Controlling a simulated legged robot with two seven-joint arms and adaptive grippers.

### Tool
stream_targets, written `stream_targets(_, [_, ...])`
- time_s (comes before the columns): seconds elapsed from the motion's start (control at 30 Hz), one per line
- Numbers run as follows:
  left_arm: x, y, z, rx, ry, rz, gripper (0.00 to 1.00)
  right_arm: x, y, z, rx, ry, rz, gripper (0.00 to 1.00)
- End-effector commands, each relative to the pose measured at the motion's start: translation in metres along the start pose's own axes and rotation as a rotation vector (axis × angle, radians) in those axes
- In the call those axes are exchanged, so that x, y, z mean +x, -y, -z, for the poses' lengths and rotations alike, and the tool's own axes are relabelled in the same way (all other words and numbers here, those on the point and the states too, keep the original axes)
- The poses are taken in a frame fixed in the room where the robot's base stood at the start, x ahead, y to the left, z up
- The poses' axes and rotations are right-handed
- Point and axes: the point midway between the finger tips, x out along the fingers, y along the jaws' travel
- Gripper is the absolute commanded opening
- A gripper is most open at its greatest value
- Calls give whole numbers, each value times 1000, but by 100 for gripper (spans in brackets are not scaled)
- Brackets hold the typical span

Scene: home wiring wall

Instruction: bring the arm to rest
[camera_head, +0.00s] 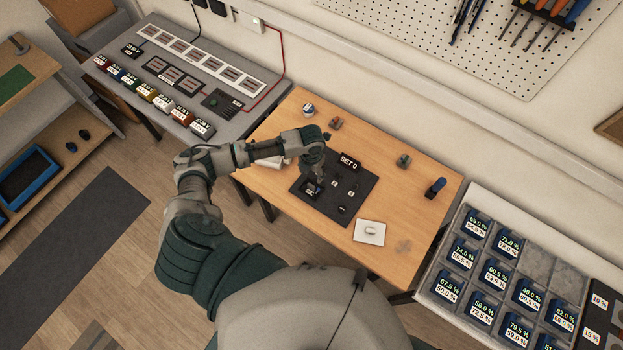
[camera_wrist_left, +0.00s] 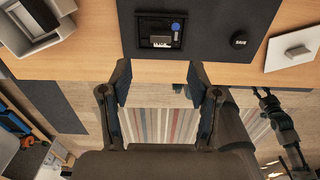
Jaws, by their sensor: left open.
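My left arm (camera_head: 205,205) comes in from the left and bends over the wooden table (camera_head: 283,213). My left gripper (camera_head: 317,181) is above the dark mat (camera_head: 345,212), near its left side. In the left wrist view the two fingers of the left gripper (camera_wrist_left: 160,88) are spread apart with nothing between them. Just beyond the fingertips lies a black box (camera_wrist_left: 162,32) with a blue part and a pale block inside, on the mat.
A "SET 0" sign (camera_head: 349,162) stands at the mat's back edge. A white plate (camera_head: 369,232) lies to the right. A grey panel bench (camera_head: 226,83) is left, a compartment tray (camera_head: 540,232) right.

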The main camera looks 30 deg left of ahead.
Motion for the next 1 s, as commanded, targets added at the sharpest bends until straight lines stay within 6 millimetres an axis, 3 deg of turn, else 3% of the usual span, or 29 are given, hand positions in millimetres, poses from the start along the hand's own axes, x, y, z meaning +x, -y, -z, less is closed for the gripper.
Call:
stream_targets(0.2, [-19,0,0,0,1,0,62,0,0,0,0,0,1,40])
stream_targets(0.8, [-19,2,0,-5,1,3,62,0,1,0,1,0,1,40])
stream_targets(0.9, [-13,18,7,-64,8,22,62,0,1,0,1,0,1,40])
stream_targets(1.0, [-4,55,23,-237,29,76,62,0,1,1,1,0,1,40])
